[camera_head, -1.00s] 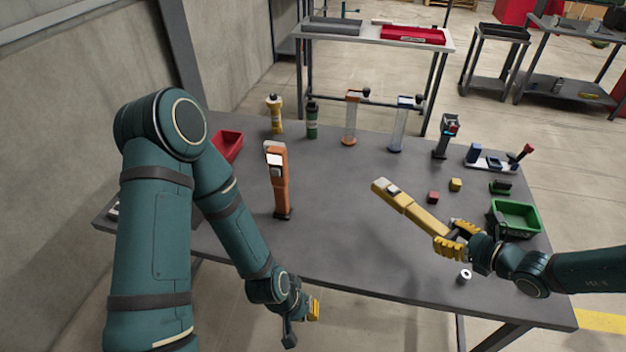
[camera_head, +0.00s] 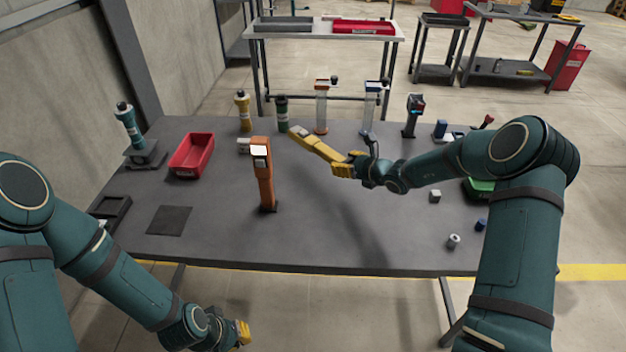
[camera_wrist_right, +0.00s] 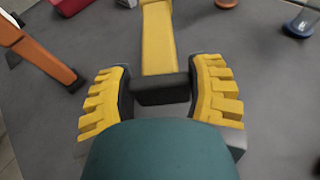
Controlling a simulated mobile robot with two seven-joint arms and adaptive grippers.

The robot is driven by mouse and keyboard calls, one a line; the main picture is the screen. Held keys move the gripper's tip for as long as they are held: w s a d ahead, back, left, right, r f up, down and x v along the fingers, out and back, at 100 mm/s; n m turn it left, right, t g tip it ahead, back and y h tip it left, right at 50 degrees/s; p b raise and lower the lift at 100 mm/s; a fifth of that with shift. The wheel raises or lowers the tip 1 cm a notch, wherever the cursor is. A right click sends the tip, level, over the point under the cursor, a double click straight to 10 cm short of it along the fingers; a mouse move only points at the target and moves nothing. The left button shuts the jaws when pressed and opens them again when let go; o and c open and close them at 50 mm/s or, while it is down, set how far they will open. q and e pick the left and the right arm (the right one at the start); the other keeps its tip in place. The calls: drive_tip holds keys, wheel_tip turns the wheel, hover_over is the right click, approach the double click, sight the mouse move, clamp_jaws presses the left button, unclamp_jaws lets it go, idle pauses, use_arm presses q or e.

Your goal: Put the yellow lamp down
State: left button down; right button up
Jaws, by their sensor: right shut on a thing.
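The yellow lamp (camera_head: 318,146) is in my right gripper (camera_head: 348,166), tilted, its head pointing up and left over the table. In the right wrist view the yellow lamp (camera_wrist_right: 158,38) extends away from my right gripper (camera_wrist_right: 161,88), whose yellow fingers stand on both sides of the lamp's dark end. My left gripper (camera_head: 240,334) is low at the bottom of the head view, off the table's front edge; its finger opening cannot be made out.
An orange lamp (camera_head: 264,185) stands upright on the grey table (camera_head: 320,235), left of the yellow lamp. A red bin (camera_head: 192,155) and a dark square mat (camera_head: 169,221) are further left. Several bottles and tubes line the back. The front middle of the table is clear.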

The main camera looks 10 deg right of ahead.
hover_over(343, 192)
wheel_tip(343, 192, down, 5)
drive_tip(key=shift+r+b, duration=0.2)
drive_tip(key=shift+b, duration=0.1)
drive_tip(key=shift+f+b, duration=0.3)
drive_tip(key=shift+f, duration=1.75)
drive_tip(key=shift+s, duration=0.1)
drive_tip(key=o, duration=0.9)
drive_tip(key=shift+f, duration=0.2)
drive_tip(key=o, duration=0.4)
drive_tip(key=shift+r, duration=0.15)
